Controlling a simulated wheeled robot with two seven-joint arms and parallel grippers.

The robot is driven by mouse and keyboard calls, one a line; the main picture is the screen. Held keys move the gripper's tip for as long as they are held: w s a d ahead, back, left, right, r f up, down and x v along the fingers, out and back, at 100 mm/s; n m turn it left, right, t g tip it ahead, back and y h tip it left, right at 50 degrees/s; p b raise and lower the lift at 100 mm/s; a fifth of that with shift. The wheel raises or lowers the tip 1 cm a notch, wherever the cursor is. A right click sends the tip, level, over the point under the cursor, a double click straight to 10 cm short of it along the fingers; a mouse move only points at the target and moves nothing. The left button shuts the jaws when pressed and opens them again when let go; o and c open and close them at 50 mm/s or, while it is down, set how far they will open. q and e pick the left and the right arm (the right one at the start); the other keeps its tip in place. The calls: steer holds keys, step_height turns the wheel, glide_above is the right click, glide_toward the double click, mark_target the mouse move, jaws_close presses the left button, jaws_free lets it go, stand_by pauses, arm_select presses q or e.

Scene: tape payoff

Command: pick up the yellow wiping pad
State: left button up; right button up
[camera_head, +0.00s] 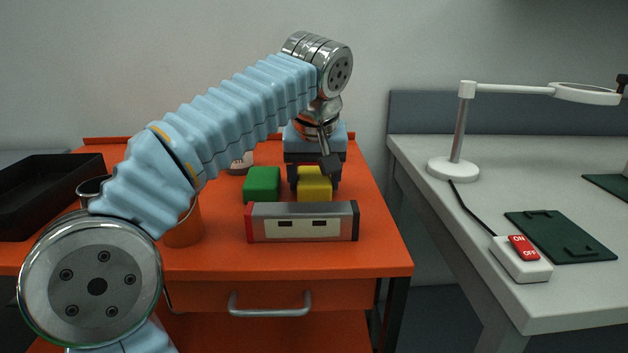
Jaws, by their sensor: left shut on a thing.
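The yellow wiping pad (314,188) is a small yellow block on the orange worktop (385,250), behind a grey case. My left gripper (314,178) reaches down over it from above, with its dark fingers on both sides. It is shut on the pad. The pad's lower part is hidden by the grey case, so I cannot tell whether it touches the worktop. A green block (262,185) sits just left of the pad, apart from it. My right gripper does not show.
The grey case (302,222) with red and black ends stands in front. An orange-brown cup (184,231) and black tray (40,190) are left, partly behind my arm. The grey table right holds a white lamp (454,168), a red switch (523,248) and a dark green plate (560,238).

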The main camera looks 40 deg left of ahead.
mark_target(312, 173)
arm_select(q)
steer(key=shift+r, duration=0.5)
steer(key=r, duration=0.1)
steer(key=r+p, duration=0.1)
steer(key=r, duration=0.1)
steer(key=shift+s+r+p, duration=0.1)
steer(key=shift+s+p, duration=0.15)
steer(key=shift+p, duration=0.05)
steer(key=s+r, duration=0.4)
steer(key=s, duration=0.2)
steer(key=s+a+r+p, duration=0.1)
steer(key=s+r, duration=0.3)
steer(key=s, duration=0.3)
steer(key=shift+s+r, duration=0.25)
steer(key=shift+r, duration=0.15)
steer(key=shift+a, duration=0.1)
